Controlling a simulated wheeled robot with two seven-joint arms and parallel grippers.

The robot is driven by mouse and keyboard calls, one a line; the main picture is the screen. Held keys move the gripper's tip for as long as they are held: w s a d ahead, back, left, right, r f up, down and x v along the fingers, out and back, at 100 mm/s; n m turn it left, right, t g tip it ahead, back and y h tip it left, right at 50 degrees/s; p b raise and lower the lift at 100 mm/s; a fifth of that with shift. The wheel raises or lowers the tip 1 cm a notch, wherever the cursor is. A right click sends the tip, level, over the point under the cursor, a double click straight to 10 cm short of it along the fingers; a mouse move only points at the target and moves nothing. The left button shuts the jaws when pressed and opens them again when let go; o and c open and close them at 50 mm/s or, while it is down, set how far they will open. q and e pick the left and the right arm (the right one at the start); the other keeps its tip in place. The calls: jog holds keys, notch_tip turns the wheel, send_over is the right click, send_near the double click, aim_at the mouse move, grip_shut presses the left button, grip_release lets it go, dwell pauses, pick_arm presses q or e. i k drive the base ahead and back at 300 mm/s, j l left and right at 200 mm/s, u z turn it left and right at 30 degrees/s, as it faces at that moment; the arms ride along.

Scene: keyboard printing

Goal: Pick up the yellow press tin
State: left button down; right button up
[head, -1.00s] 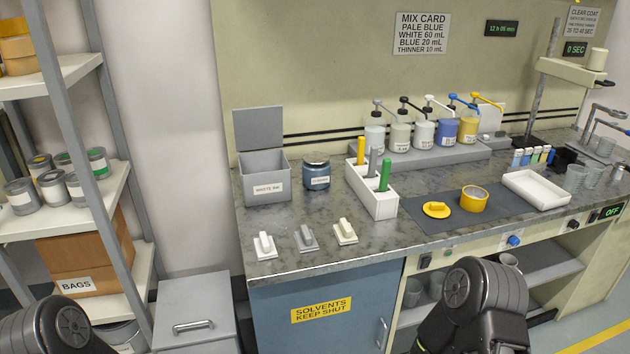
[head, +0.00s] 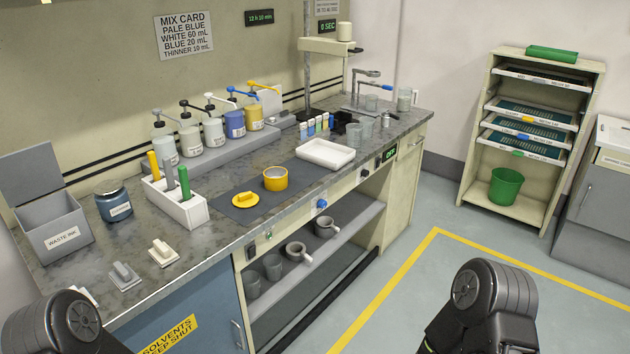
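The yellow press tin (head: 275,179), a short open-topped round cup, stands upright on a dark mat (head: 290,196) on the workbench. A flat yellow disc with a raised grip (head: 245,199), which looks like a lid, lies on the mat to its left, apart from it. Only dark upper parts of my two arms show, at the bottom left and bottom right. Neither gripper is in view, and nothing of mine is at the tin.
A white tray (head: 325,153) lies right of the tin. A white holder (head: 176,207) with coloured tools stands to its left, and pump bottles (head: 234,122) stand behind. A shelf rack (head: 530,130) stands at the far right. Open floor (head: 400,290) lies before the bench.

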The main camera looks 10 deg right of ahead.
aim_at(276, 179)
jog(key=u, duration=1.25)
jog(key=z, duration=1.25)
jog(key=l+u, duration=0.15)
jog(key=u, duration=0.3)
jog(key=i+l+u, duration=0.1)
jog(key=u, duration=0.4)
jog(key=l+u, duration=0.25)
jog(key=u, duration=0.2)
jog(key=l+u, duration=0.2)
jog(key=l, duration=0.3)
jog(key=k+l+u, duration=0.15)
jog(key=l, duration=0.35)
jog(key=l+u, duration=0.2)
jog(key=l, duration=0.25)
jog(key=k+l+u, duration=0.15)
jog(key=l, duration=0.3)
jog(key=k+l, duration=0.1)
jog(key=l, duration=0.3)
jog(key=k, duration=0.05)
